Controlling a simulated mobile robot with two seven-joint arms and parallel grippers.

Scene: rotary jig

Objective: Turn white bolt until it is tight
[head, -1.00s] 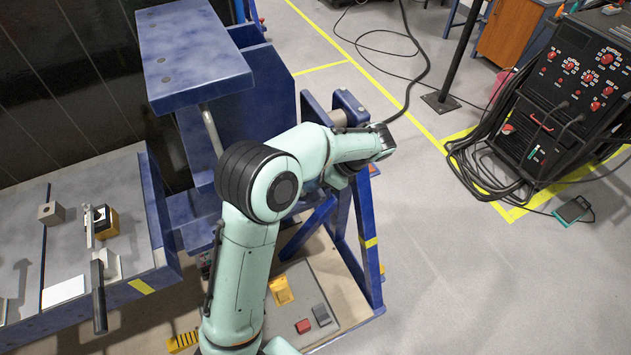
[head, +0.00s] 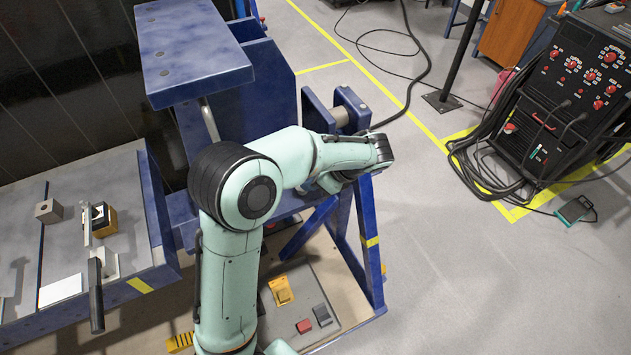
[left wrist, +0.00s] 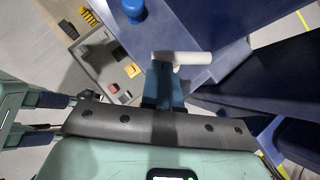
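The white bolt (left wrist: 190,58) shows in the left wrist view as a pale cylinder lying across the picture against a blue jig face. My left gripper (left wrist: 162,68) reaches up to the bolt's left part, with its fingers close together and overlapping it. I cannot tell whether they clamp it or only rest beside it. In the head view my left gripper (head: 335,183) is mostly hidden under the wrist, beside the blue jig frame (head: 365,215). The bolt cannot be made out in the head view.
A blue jig plate (head: 195,50) stands behind my arm. A bench (head: 125,255) with small blocks is at left. A panel with a red button (head: 304,326) and a yellow part (head: 281,290) lies below.

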